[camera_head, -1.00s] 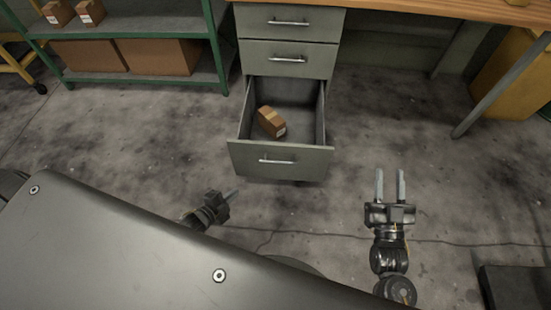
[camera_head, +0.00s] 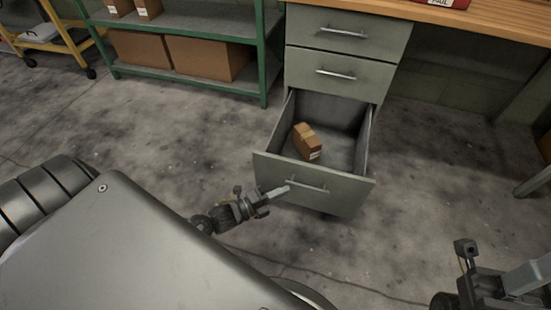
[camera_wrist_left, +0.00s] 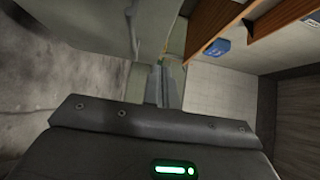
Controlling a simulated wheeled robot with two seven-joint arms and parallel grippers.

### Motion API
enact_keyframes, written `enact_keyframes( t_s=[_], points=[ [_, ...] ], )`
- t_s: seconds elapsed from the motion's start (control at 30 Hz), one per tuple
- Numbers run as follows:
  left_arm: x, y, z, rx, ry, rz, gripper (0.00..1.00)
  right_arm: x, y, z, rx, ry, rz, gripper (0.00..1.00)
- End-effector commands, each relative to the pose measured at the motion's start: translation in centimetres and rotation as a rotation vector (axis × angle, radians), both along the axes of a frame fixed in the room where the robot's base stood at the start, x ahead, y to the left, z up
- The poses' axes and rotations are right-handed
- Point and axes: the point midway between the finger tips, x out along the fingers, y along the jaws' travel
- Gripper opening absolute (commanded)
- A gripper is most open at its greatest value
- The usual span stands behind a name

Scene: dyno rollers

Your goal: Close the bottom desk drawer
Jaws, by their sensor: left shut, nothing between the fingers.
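The bottom desk drawer (camera_head: 268,166) is grey and stands pulled out from the desk, with a small brown box (camera_head: 307,143) inside it. Its front carries a metal handle (camera_head: 312,187). My left gripper (camera_head: 284,190) is shut and empty, with its fingertips at the left part of the drawer front, by the handle's left end. I cannot tell whether they touch. The left wrist view also shows its closed fingers (camera_wrist_left: 163,82) against grey surfaces. My right gripper (camera_head: 528,278) is at the bottom right, partly cut off by the frame, apart from the drawer.
Two upper drawers (camera_head: 345,72) are closed under the wooden desk top (camera_head: 470,22). A green shelf unit (camera_head: 262,55) with brown boxes stands to the left. A yellow cart (camera_head: 80,38) is farther left. The concrete floor around the open drawer is clear.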

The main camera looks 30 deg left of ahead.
Motion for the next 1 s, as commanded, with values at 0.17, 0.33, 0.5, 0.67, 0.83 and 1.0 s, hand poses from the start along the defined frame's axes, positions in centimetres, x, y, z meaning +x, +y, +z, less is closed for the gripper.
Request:
enact_keyframes(
  t_s=[0.17, 0.33, 0.5, 0.67, 0.83, 1.0],
  points=[
    [3.5, -2.0, -0.3, -0.002, -0.003, -0.001, 0.00, 0.3, 0.1, -0.1, -0.001, -0.034, -0.002, 0.36],
    [6.2, -2.7, -0.3, 0.002, -0.004, -0.001, 0.00, 0.5, 0.3, 0.2, -0.004, -0.065, -0.004, 0.36],
    [8.0, -2.2, -0.2, 0.002, -0.001, -0.001, 0.00, 0.7, 0.4, 0.6, -0.007, -0.088, -0.005, 0.36],
    [8.7, -2.0, -0.1, 0.000, 0.000, -0.002, 0.00, 0.7, 0.4, 0.9, -0.008, -0.099, -0.006, 0.36],
    [8.8, -2.0, 0.0, -0.001, 0.001, -0.001, 0.00, 0.8, 0.5, 1.0, -0.010, -0.099, -0.005, 0.36],
    [8.8, -1.9, 0.0, 0.000, 0.001, -0.001, 0.00, 0.7, 0.5, 1.0, -0.010, -0.099, -0.005, 0.36]
  ],
)
